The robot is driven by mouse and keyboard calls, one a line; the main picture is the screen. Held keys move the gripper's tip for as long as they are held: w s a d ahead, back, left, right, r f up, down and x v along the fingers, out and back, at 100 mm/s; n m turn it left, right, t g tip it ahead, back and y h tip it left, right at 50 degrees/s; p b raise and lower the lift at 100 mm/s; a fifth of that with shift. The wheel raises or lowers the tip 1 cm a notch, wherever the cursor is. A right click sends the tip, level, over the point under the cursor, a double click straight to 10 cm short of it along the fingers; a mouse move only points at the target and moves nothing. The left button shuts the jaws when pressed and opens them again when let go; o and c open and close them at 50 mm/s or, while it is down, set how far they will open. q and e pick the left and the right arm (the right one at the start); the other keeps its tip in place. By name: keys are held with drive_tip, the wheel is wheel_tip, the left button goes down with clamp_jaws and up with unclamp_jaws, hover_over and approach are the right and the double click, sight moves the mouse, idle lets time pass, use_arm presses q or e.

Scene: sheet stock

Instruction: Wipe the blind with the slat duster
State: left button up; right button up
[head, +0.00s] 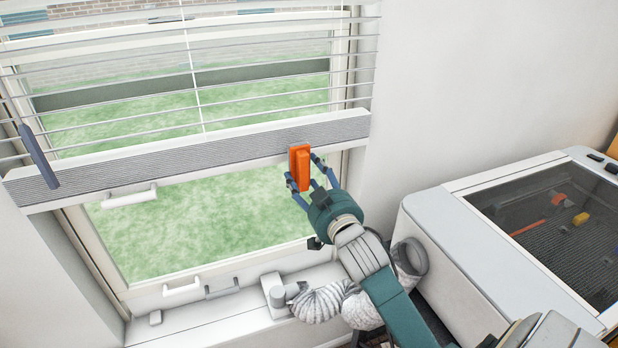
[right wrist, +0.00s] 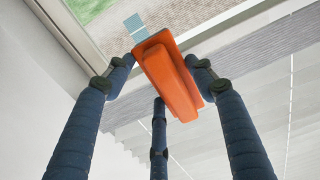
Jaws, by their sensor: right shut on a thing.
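The white slatted blind (head: 240,88) hangs in front of the window, with its slats spread above and a grey ridged stack (head: 190,152) at its bottom. The orange slat duster (head: 299,167) is in my right gripper (head: 316,178), at the right end of that stack. The gripper is shut on it, and the right wrist view shows its fingers around the orange body (right wrist: 172,80). In the head view the duster overlaps the stack; I cannot tell whether it touches. My left gripper is not in view.
A white machine with a dark glass lid (head: 560,215) stands at the right. A flexible hose (head: 325,302) lies on the sill below my right arm. A blue-grey wand (head: 38,156) hangs at the blind's left end. White window handles (head: 130,196) stick out below the blind.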

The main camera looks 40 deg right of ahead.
drive_tip(key=shift+w, duration=0.1)
idle(0.4)
drive_tip(key=shift+x, duration=1.65)
drive_tip(key=s+d+p, duration=0.2)
drive_tip(key=s+d, duration=0.1)
drive_tip(key=d, duration=1)
drive_tip(key=shift+s+d, duration=0.2)
drive_tip(key=shift+d, duration=0.2)
drive_tip(key=shift+a, duration=0.15)
